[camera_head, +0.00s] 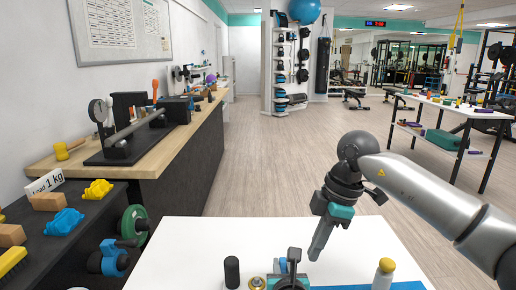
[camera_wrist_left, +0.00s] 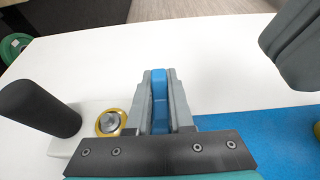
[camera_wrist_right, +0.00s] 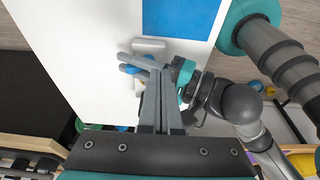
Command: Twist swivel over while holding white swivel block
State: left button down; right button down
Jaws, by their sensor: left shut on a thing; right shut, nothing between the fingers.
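The white swivel block (camera_wrist_left: 65,146) lies on the white table. In the left wrist view it carries an upright black cylinder (camera_wrist_left: 40,108) and a yellow ring with a metal centre (camera_wrist_left: 110,122). The cylinder (camera_head: 232,272) and ring (camera_head: 257,283) also show in the head view. My left gripper (camera_wrist_left: 158,105) is shut on a blue piece (camera_wrist_left: 160,88) beside the ring. The gripper hides how this piece joins the block. My right gripper (camera_head: 316,254) is shut and empty, tilted above the table, right of and apart from the left gripper.
A blue mat (camera_wrist_left: 240,135) lies on the white table (camera_head: 190,250), right of the block. A white cylinder with a yellow top (camera_head: 384,272) stands at the mat. A dark shelf with blocks (camera_head: 85,225) and a green weight disc (camera_head: 133,226) are at left. The table's far part is clear.

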jog(key=shift+d+x, duration=0.25)
jog(key=shift+x, duration=0.85)
jog(key=shift+d+x, duration=0.3)
jog(key=shift+x, duration=0.8)
jog(key=shift+d+x, duration=0.25)
jog(key=shift+x, duration=0.85)
jog(key=shift+w+a+f, duration=0.2)
jog(key=shift+w+a, duration=0.05)
jog(key=shift+a, duration=0.3)
jog(key=shift+w+d, duration=0.1)
jog(key=shift+w, duration=0.3)
jog(key=shift+w+d, duration=0.1)
jog(key=shift+w, duration=1)
jog(key=shift+w+a, duration=0.2)
jog(key=shift+w, duration=0.1)
jog(key=shift+d, duration=0.15)
